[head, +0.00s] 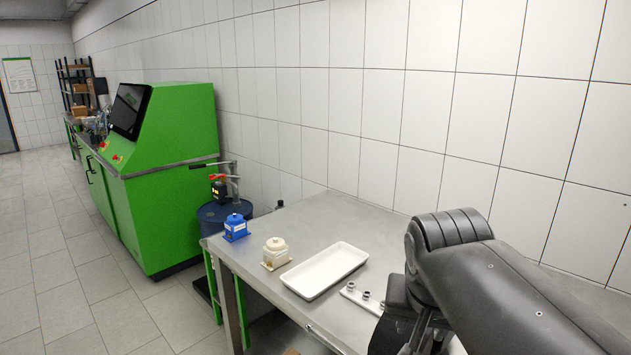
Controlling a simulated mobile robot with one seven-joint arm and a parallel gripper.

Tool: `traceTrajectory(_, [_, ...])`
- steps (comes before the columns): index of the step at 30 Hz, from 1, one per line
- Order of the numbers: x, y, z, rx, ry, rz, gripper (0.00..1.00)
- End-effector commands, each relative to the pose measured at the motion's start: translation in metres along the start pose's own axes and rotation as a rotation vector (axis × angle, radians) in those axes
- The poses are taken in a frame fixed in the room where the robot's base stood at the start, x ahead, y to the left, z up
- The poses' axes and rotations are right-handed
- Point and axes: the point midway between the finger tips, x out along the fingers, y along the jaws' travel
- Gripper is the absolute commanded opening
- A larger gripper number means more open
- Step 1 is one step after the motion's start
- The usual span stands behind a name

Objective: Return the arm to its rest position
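My arm (480,275) reaches in from the bottom right corner. It is dark grey and bent, and its bent joint stands over the right part of the steel table (335,220). The lower links point down toward the table's front edge. My gripper's fingertips do not show; they are cut off by the bottom of the picture or hidden behind the arm. I cannot tell whether the gripper holds anything.
On the table stand a blue pump-like unit (236,228), a beige one (275,252), a white tray (325,270) and a metal strip with fittings (362,298) close to my arm. A green testbench (170,180) and blue drum (213,219) stand left. A tiled wall is behind.

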Motion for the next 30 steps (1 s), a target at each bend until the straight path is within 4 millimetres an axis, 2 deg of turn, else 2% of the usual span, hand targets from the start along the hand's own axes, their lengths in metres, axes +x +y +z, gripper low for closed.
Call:
traceTrajectory(1, [0.006,0.003,0.019,-0.054,0.012,-0.029,0.39])
traceTrajectory(3, [0.015,0.005,0.039,-0.125,0.029,-0.064,0.39])
traceTrajectory(6, [0.026,0.007,0.061,-0.204,0.048,-0.103,0.39])
traceTrajectory(9, [0.033,0.008,0.075,-0.251,0.063,-0.128,0.39])
traceTrajectory(14, [0.037,0.008,0.081,-0.279,0.071,-0.140,0.39])
traceTrajectory(30, [0.037,0.008,0.081,-0.277,0.071,-0.139,0.39])
